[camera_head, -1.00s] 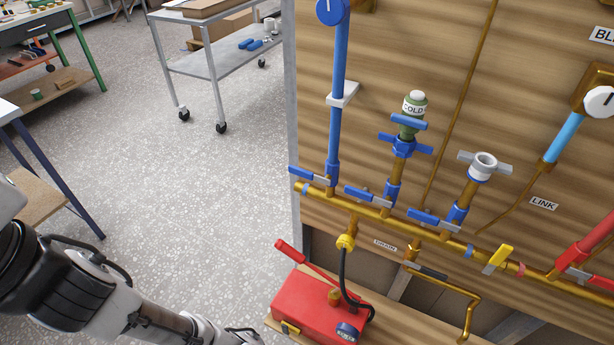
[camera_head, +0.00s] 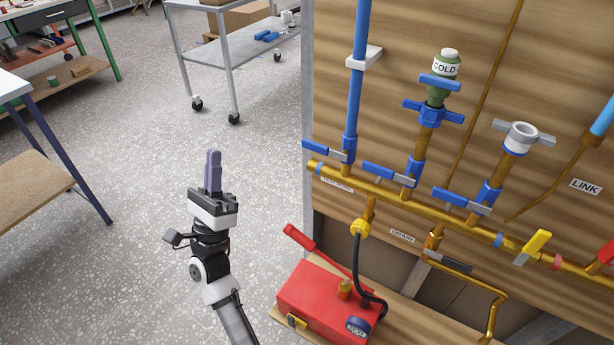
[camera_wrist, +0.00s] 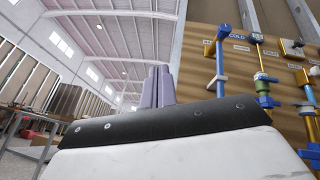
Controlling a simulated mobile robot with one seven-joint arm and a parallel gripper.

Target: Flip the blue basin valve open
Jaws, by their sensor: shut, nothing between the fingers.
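Several blue lever valves sit on the brass manifold pipe of the wooden panel: a left one (camera_head: 322,150) under the tall blue pipe, a middle one (camera_head: 385,173) under the COLD fitting, and a right one (camera_head: 460,201) under a grey-white cap. I cannot tell which is the basin valve; the small label near the left one is unreadable. My gripper (camera_head: 212,154) points upward over open floor, left of the panel, apart from all valves. Its purple fingers are together and empty. In the wrist view the fingers (camera_wrist: 159,70) stand in front of the panel's left edge.
A red pump box (camera_head: 318,300) with a red lever and black hose stands below the manifold. A yellow lever (camera_head: 533,246) is on the right. A grey cart (camera_head: 232,55) stands behind. The floor between the gripper and the panel is clear.

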